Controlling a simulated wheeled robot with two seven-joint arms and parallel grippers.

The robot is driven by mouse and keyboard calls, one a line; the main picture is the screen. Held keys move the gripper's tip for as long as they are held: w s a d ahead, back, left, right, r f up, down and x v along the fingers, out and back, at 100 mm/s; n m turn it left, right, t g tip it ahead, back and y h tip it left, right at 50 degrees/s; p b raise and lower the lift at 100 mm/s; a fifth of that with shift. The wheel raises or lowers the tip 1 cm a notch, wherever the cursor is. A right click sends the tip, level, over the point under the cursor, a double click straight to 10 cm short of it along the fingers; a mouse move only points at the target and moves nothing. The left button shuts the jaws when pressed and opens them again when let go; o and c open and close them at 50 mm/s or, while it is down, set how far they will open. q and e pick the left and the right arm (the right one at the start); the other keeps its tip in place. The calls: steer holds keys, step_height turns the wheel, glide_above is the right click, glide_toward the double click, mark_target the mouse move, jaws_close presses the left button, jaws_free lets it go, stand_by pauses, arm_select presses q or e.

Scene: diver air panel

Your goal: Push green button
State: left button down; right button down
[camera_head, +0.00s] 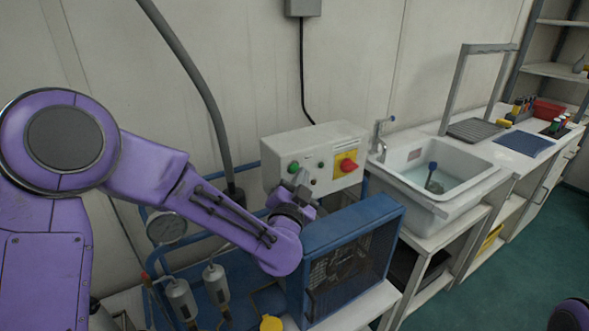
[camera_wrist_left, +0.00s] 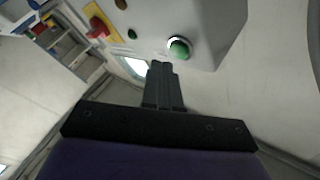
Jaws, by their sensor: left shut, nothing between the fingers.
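The green button (camera_head: 293,167) is a round button on the front left of a white control box (camera_head: 313,143) mounted near the wall. In the left wrist view the green button (camera_wrist_left: 180,48) has a pale ring and lies just above and to the right of my fingertips. My left gripper (camera_head: 302,178) is shut and empty, raised in front of the box, just right of the green button. Its closed fingers (camera_wrist_left: 161,66) point toward the box. Whether they touch the box I cannot tell. My right gripper is not in view.
A red knob on a yellow plate (camera_head: 346,163) sits at the right of the same box. A gauge (camera_head: 166,228) and blue pipes are at left. A sink (camera_head: 434,170) stands at right.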

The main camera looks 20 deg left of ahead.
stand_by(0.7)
arm_select(q)
steer(key=shift+w+a, duration=0.25)
steer(key=shift+a, duration=0.1)
